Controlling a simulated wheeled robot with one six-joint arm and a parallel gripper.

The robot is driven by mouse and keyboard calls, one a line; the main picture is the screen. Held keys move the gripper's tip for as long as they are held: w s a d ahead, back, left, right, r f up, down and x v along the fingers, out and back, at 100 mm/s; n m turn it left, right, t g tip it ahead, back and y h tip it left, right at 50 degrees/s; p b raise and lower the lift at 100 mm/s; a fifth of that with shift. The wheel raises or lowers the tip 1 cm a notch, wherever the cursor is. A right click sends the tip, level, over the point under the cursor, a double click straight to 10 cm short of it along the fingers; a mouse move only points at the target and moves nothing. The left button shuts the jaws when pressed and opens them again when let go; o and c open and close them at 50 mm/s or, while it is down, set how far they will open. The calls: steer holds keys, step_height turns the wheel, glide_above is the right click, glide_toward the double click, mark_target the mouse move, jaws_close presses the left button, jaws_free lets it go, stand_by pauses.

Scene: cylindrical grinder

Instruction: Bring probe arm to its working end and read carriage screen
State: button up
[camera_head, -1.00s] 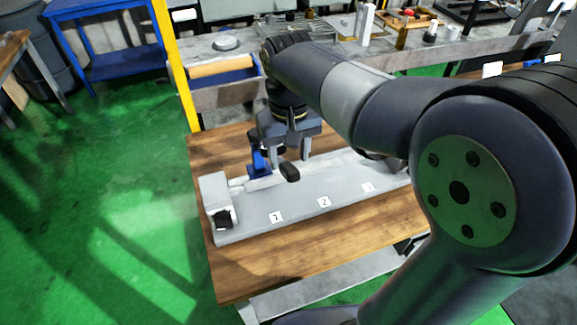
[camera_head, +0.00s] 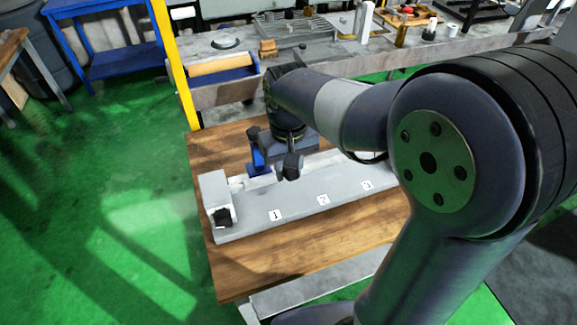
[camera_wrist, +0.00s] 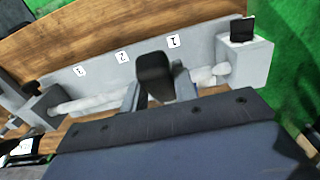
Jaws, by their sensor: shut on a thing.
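A grey machine bed (camera_head: 300,209) with labels 1, 2 and 3 lies on a wooden table. A pale shaft (camera_wrist: 95,102) runs along it in the wrist view. A blue part with a dark top (camera_head: 257,160) stands behind the bed's left half, perhaps the carriage or probe arm. My gripper (camera_wrist: 156,92) is shut on a black handle (camera_wrist: 154,74), above the shaft near label 1. The handle also shows in the head view (camera_head: 293,165). A small black box, possibly a screen, (camera_head: 222,217) sits on the left end block; its face is unreadable. My wrist hides the parts behind.
The wooden table (camera_head: 240,275) is bare in front of the bed. A yellow post (camera_head: 174,65) stands behind left. A grey bench (camera_head: 340,62) with a roll and several small items runs along the back. Green floor (camera_head: 110,210) is open at left.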

jaws_close()
step_height(320, 180, down, 10)
steer(key=s+t+y+b, duration=0.1)
steer(key=t+b, duration=0.4)
steer(key=b, duration=1.1)
steer(key=shift+s+d+f+t+y+b, duration=0.2)
steer(key=shift+s+d+t+y+b, duration=0.15)
steer(key=shift+s, duration=0.5)
steer(key=shift+f, duration=0.1)
steer(key=o, duration=0.6)
jaws_free()
steer(key=p+v, duration=0.1)
steer(key=v, duration=1)
